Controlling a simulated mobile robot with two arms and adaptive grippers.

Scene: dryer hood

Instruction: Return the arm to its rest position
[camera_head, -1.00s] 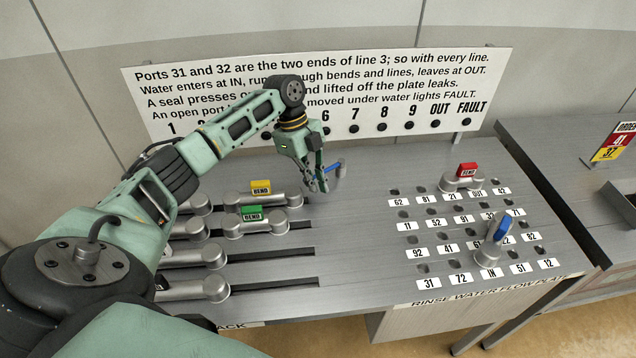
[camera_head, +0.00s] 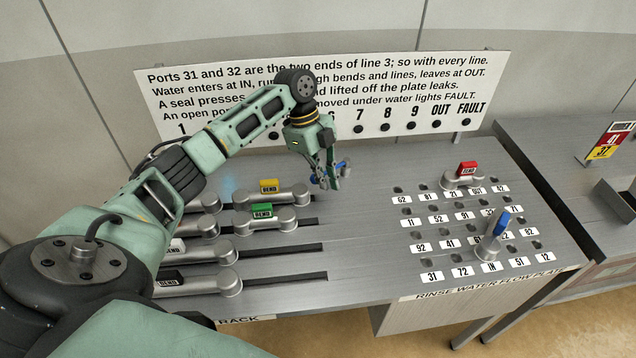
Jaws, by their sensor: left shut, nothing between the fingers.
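My left arm reaches in from the left. Its left gripper (camera_head: 329,178) hangs over the bench between the rack slots and the port plate, fingers pointing down, shut and holding nothing. A small blue piece (camera_head: 345,164) shows just behind the fingers; I cannot tell what it belongs to. The bends with yellow (camera_head: 269,186) and green (camera_head: 262,210) tags lie in the rack at the left, apart from the gripper. My right gripper is not in view.
The red-tagged bend (camera_head: 466,172) sits on the port plate at the upper right. A blue-topped grey fitting (camera_head: 497,229) stands near port IN. The sign board (camera_head: 420,85) stands behind the bench, partly hidden by my arm. Bare bench lies between rack and ports.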

